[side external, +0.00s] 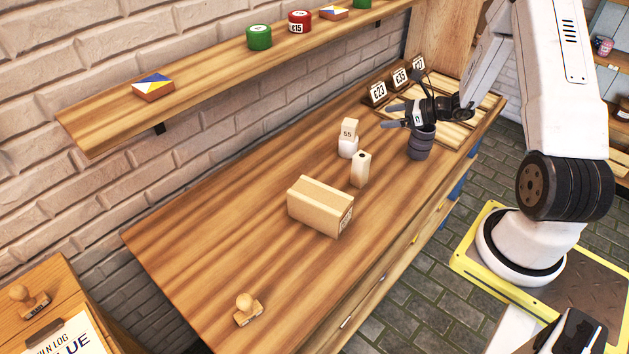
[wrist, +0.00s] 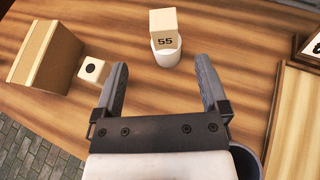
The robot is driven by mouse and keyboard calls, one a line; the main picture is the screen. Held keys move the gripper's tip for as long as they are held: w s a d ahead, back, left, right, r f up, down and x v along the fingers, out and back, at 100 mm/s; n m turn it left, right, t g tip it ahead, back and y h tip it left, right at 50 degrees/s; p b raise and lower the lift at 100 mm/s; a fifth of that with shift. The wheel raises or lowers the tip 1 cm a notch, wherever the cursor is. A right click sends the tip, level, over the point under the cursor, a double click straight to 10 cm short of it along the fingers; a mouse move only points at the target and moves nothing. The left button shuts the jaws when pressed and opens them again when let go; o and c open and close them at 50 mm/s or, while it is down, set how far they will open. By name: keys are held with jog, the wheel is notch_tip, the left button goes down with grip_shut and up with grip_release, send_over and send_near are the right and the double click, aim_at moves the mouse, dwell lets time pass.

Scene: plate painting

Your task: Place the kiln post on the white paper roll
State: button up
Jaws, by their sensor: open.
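A cream block marked 55 (side external: 349,127) sits on top of a short white cylinder (side external: 347,149), which looks like the paper roll. In the wrist view the block (wrist: 163,27) rests on the white cylinder (wrist: 166,54). A cream square post with a dark hole in its top (side external: 360,171) stands upright beside them; I cannot tell for sure which of the two cream pieces is the kiln post. My gripper (side external: 388,115) is open and empty, to the right of the stack. In the wrist view the block and cylinder show beyond the fingertips, apart from them.
A dark grey ribbed pot (side external: 420,146) stands just below my gripper. A cardboard box (side external: 319,207) lies left of the post. Price signs (side external: 378,92) and a wooden slatted board (side external: 457,122) are at the far end. A stamp (side external: 248,309) is near.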

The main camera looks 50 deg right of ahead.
jog(key=a+n+g, duration=0.1)
jog(key=a+n, duration=0.1)
jog(key=a, duration=0.1)
jog(key=a+r+n+g+y, duration=0.1)
jog(key=a+n+g, duration=0.1)
jog(key=a, duration=0.2)
jog(key=s+a+n+g+y, duration=0.1)
jog(key=a+n+g, duration=0.1)
jog(key=a, duration=0.1)
jog(key=shift+a+r+n, duration=0.2)
jog(key=shift+n, duration=0.2)
jog(key=s+a+r+n+g+h, duration=0.2)
jog(key=a+n, duration=0.5)
jog(key=n, duration=0.5)
jog(key=s+a+r+n+g+h, duration=0.2)
jog(key=s+a+r+n+h, duration=0.2)
jog(key=s+a+n, duration=0.3)
jog(key=a+n+h, duration=0.1)
jog(key=n, duration=0.4)
jog(key=shift+s+n+g, duration=0.3)
jog(key=shift+g, duration=0.1)
